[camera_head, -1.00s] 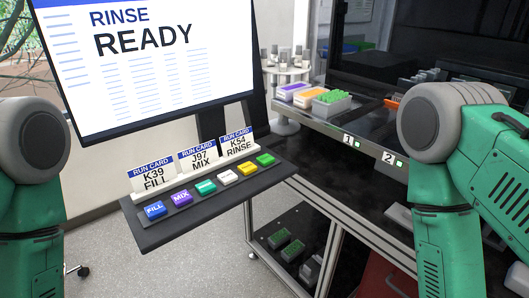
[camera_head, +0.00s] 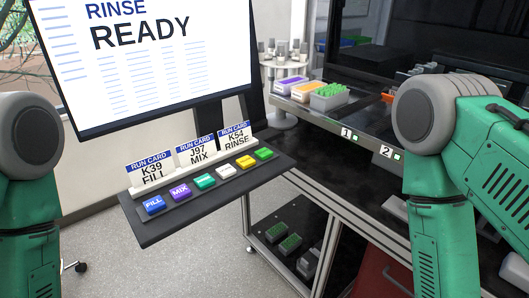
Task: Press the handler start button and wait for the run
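A dark button panel (camera_head: 150,232) holds a row of coloured buttons: a blue FILL button (camera_head: 153,205), a purple MIX button (camera_head: 180,192), a teal button (camera_head: 204,181), a white button (camera_head: 225,171), a yellow button (camera_head: 245,162) and a green button (camera_head: 264,153). The small label on the green button cannot be read. Three run cards stand behind them: K39 FILL (camera_head: 153,173), J97 MIX (camera_head: 198,154) and K54 RINSE (camera_head: 236,138). The monitor (camera_head: 150,60) above reads RINSE READY. My green arms show at both sides; neither gripper is in view.
A pipette stand (camera_head: 285,70) is behind. A lower shelf holds green-topped racks (camera_head: 290,243). Space above the buttons is clear.

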